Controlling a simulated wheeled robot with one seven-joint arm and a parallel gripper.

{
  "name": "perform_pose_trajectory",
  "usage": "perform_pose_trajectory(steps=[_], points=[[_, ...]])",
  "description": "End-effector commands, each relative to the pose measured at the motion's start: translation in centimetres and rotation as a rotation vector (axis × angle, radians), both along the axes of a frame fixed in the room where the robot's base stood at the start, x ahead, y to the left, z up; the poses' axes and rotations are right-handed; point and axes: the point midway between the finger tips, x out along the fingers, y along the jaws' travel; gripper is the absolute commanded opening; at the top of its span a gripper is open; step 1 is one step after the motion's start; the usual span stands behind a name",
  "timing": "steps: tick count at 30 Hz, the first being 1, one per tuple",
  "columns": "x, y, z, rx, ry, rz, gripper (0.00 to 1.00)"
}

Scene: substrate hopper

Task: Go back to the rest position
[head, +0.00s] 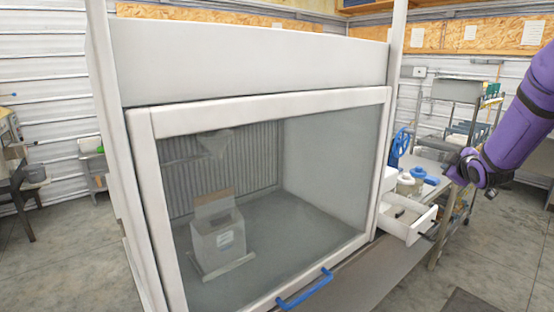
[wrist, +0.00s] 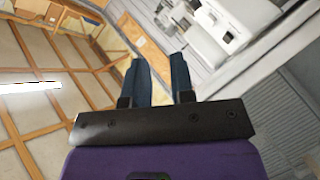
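My purple arm reaches in from the right edge in the head view, with my gripper (head: 462,165) at its lower left end, to the right of the white cabinet (head: 250,65). In the wrist view my gripper (wrist: 160,75) has two dark blue fingers standing apart with a gap between them. Nothing is held between them. The cabinet's glass front is down, with a blue handle (head: 305,288) on its lower edge. Inside, behind the glass, a grey box with a raised flap (head: 218,235) stands on the floor.
An open white drawer (head: 407,220) with a small dark item in it juts out right of the cabinet. Jars (head: 408,184) and a blue wheel (head: 399,148) stand behind it on a bench. A shelf cart (head: 450,110) stands farther back. Floor at lower right is clear apart from a dark mat.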

Motion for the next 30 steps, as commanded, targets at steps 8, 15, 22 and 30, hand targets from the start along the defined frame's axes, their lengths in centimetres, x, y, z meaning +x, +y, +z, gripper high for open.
perform_pose_trajectory(steps=[8,15,22,30], points=[[-6.1,4.7,6.0,0.190,0.106,-0.117,0.23],[-12.9,8.9,9.2,0.360,0.211,-0.213,0.23],[-20.5,13.0,10.8,0.517,0.321,-0.298,0.23],[-30.4,17.3,11.2,0.679,0.465,-0.395,0.23]])
